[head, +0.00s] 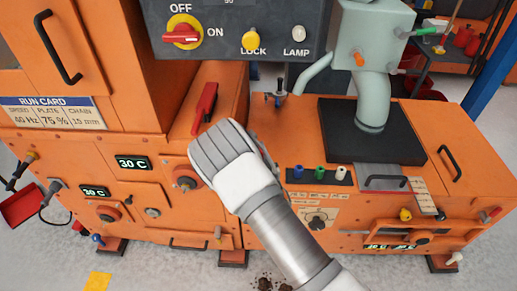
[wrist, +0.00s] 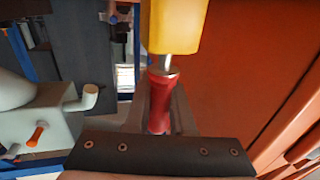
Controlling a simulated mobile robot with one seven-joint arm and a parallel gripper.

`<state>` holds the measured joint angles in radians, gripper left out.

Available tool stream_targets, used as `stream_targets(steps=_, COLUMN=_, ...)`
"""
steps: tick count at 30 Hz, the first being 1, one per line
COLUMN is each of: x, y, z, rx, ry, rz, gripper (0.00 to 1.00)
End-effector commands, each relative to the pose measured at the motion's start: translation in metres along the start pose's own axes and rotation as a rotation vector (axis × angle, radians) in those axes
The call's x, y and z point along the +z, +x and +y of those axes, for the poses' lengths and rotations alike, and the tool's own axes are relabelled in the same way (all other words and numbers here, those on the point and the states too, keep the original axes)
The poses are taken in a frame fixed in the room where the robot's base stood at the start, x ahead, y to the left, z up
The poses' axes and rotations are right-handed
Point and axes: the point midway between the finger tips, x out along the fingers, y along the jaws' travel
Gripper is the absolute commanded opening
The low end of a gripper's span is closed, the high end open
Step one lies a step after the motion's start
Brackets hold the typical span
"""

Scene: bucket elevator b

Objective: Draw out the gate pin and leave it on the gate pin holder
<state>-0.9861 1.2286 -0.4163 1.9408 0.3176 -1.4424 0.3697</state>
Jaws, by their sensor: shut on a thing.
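In the wrist view my gripper (wrist: 159,112) is shut on a red waisted handle (wrist: 160,92), its grey fingers on either side. A short metal shaft (wrist: 165,64) joins the handle to a yellow block (wrist: 174,24) at the top edge. I take this piece for the gate pin, but its full shape is hidden. In the head view my gripper (head: 222,150) is seen from behind, in front of the orange machine's middle; its fingers and the held piece are hidden. I cannot pick out the gate pin holder with certainty.
A red lever (head: 205,106) stands on the sloped orange panel close to my gripper. A dark control box (head: 225,40) hangs above. A pale green box (head: 372,35) with a pipe stands at the right. A black strip (head: 320,181) holds blue, green and cream pegs.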

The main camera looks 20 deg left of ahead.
Motion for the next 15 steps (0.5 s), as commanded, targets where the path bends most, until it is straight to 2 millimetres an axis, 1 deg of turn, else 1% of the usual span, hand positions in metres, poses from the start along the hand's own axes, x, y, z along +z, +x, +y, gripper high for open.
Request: stream_targets(steps=15, x=0.014, y=0.0, z=0.001, rx=0.001, ry=0.0, rz=0.001, gripper=0.0)
